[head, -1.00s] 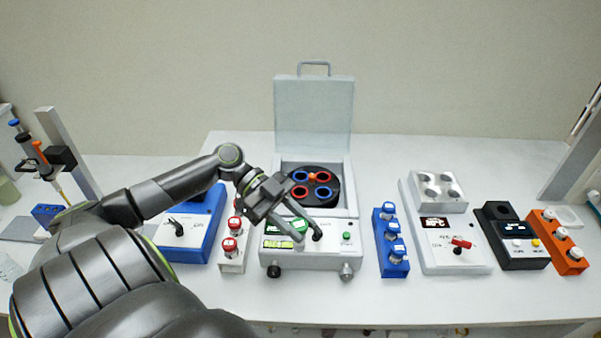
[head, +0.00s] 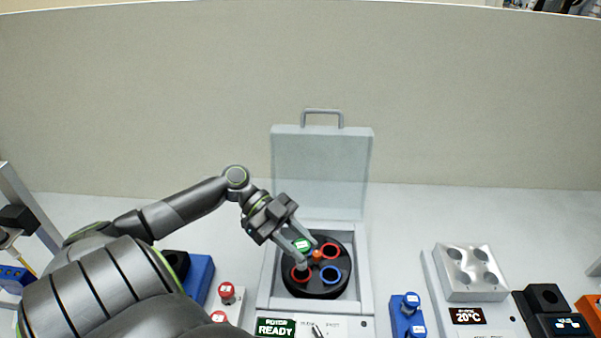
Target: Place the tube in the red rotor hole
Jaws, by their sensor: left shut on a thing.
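My left gripper (head: 303,243) is shut on a tube with a green cap (head: 302,245). It holds the tube upright over the left part of the black rotor (head: 316,291) in the open centrifuge (head: 365,285). The tube's pale lower end shows just behind the near-left red hole (head: 300,281); I cannot tell how high it is above the rotor. A second red hole (head: 330,257) is at the far right of the rotor and a blue hole (head: 331,282) at the near right. The far-left hole is hidden by the gripper and tube. My right gripper is not in view.
The raised lid (head: 322,170) stands behind the rotor. A white rack with red-capped tubes (head: 226,291) is at the left, and a blue rack (head: 407,318) at the right. Further right is a device reading 20°C (head: 470,275).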

